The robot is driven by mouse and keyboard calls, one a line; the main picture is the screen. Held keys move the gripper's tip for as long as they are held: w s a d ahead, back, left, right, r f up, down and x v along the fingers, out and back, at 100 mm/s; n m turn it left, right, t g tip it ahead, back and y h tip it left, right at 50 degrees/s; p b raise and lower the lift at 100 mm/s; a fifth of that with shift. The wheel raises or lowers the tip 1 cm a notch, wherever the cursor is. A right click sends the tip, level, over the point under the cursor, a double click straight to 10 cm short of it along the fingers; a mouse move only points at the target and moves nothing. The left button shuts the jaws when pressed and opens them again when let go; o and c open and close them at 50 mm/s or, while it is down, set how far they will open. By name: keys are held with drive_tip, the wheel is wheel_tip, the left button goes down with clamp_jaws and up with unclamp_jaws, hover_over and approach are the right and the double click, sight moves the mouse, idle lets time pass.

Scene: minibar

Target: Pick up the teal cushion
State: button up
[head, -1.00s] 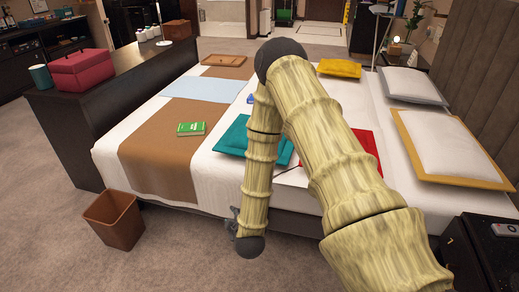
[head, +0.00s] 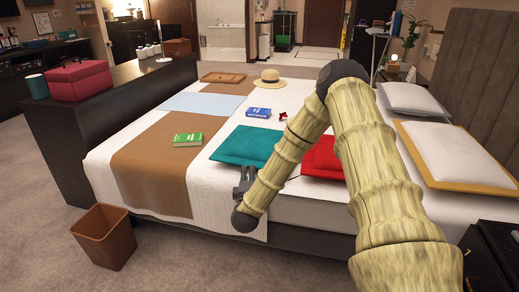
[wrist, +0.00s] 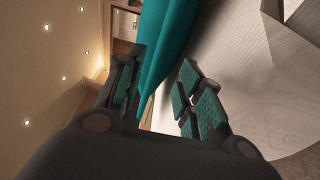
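The teal cushion (head: 245,144) lies flat on the near part of the white bed, left of the red cushion. My gripper (head: 246,174) is at its near edge, at about bed height. In the wrist view the gripper (wrist: 158,82) is open, with its two padded fingers apart. The teal cushion (wrist: 165,45) shows as a narrow edge running into the gap between them, closer to the left finger. I cannot tell whether a finger touches it.
The red cushion (head: 322,158) lies just right, partly behind my arm. A green book (head: 187,139), blue book (head: 258,112), straw hat (head: 272,78) and wooden tray (head: 222,77) lie on the bed. A brown bin (head: 104,236) stands on the floor at left.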

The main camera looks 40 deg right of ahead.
sight(249, 164)
drive_tip(key=shift+b+x, duration=0.9)
drive_tip(key=shift+x, duration=2.15)
drive_tip(key=shift+w+a+r, duration=0.1)
clamp_jaws()
